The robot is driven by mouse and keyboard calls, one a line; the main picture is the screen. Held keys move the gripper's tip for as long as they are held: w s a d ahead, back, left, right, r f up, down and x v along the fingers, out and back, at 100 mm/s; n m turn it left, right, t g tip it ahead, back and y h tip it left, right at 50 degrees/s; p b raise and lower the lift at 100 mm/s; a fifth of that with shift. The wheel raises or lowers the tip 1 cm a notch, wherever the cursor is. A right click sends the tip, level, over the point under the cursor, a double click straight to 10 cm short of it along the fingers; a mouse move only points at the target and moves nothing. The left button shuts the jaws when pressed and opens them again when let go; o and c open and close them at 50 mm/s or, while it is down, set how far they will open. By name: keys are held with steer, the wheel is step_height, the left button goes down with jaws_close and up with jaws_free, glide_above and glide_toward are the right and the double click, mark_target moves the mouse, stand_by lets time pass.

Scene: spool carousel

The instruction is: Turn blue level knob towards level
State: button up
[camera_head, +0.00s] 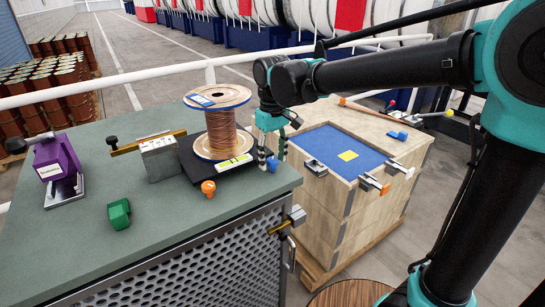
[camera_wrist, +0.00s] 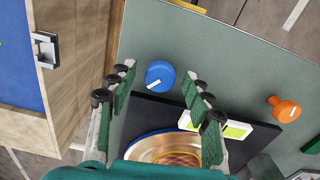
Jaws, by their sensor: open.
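The blue level knob (camera_wrist: 160,75) is a round blue cap with a short white mark, on the green bench top beside the black plate's corner. In the head view the blue knob (camera_head: 273,165) shows small at the bench's right edge, partly hidden by my fingers. My gripper (camera_wrist: 161,88) is open, its fingers on either side of the knob in the wrist view; contact cannot be told. In the head view my gripper (camera_head: 272,152) points down over it. The level (camera_wrist: 222,127), with a bright green vial, lies on the black plate; the level (camera_head: 234,164) also shows in the head view.
A copper wire spool (camera_head: 220,125) stands on the black plate (camera_head: 193,166). An orange knob (camera_head: 208,188) stands at the plate's front. A green block (camera_head: 119,213), grey clamp block (camera_head: 159,158) and purple device (camera_head: 57,166) are left. A wooden crate (camera_head: 345,225) stands right.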

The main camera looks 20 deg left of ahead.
mark_target(273, 159)
steer(key=c, duration=1.1)
steer(key=shift+n, duration=2.6)
steer(key=shift+c, duration=0.2)
steer(key=o, duration=1.1)
steer(key=shift+o, duration=0.2)
steer(key=shift+r, duration=0.1)
step_height(273, 159, up, 12)
